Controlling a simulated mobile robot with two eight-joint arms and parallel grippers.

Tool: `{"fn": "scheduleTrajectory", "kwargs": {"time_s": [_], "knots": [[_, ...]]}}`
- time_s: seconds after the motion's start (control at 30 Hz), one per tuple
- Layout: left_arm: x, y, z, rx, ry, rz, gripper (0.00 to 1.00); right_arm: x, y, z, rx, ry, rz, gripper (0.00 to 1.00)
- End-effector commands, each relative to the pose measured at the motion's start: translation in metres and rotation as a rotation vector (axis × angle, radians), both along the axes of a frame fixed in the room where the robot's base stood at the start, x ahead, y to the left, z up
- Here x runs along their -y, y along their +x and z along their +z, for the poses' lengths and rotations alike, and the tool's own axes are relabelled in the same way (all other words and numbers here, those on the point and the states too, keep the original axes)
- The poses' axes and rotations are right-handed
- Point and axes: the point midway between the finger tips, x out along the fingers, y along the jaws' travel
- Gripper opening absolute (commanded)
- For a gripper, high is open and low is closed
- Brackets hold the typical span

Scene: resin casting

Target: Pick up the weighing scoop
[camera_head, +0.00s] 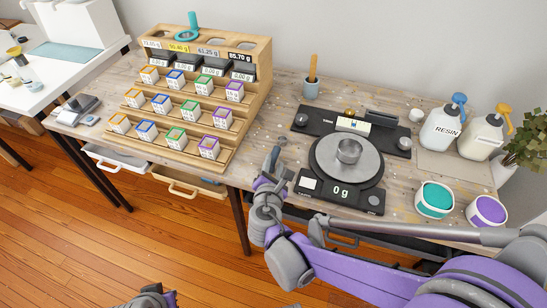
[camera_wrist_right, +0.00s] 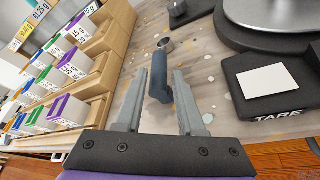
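The weighing scoop, as I take it, has a dark blue-grey handle (camera_wrist_right: 160,78) and a small round grey end. It lies on the table in the right wrist view. In the head view its small end (camera_head: 283,141) shows just beyond my right gripper (camera_head: 273,160). In the right wrist view the right gripper's two fingers (camera_wrist_right: 160,88) stand apart on either side of the handle, with narrow gaps visible; I see no clear grip. My left gripper (camera_head: 152,298) is only partly visible at the bottom edge of the head view; its fingers are unclear.
A black scale (camera_head: 336,195) reading 0 g, with a metal cup (camera_head: 349,150) on its pan, stands right of the right gripper. A wooden stepped rack (camera_head: 252,88) of small labelled boxes stands to the left. Resin bottles (camera_head: 443,127) and two tubs (camera_head: 436,198) are farther right.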

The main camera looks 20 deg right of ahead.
Motion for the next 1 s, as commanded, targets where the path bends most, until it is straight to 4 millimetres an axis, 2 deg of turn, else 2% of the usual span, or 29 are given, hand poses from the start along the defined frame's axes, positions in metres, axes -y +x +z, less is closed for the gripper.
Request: {"fn": "scheduleTrajectory", "kwargs": {"time_s": [0.17,0.4,0.67,0.9,1.0], "knots": [[0.000,0.000,-0.005,-0.002,0.000,0.000,0.00,0.004,0.012,-0.006,-0.001,0.000,-0.003,0.38],[0.000,0.001,-0.015,-0.005,0.000,0.000,0.00,0.013,0.043,-0.019,0.000,0.003,-0.002,0.38],[0.000,0.001,-0.015,-0.005,0.000,0.000,0.00,0.015,0.047,-0.019,0.000,0.003,-0.002,0.38],[0.000,0.001,-0.015,-0.005,0.000,0.000,0.00,0.015,0.047,-0.019,0.000,0.003,-0.002,0.00],[0.000,0.001,-0.015,-0.005,0.000,0.000,0.00,0.015,0.047,-0.019,0.000,0.003,-0.002,0.00]]}}
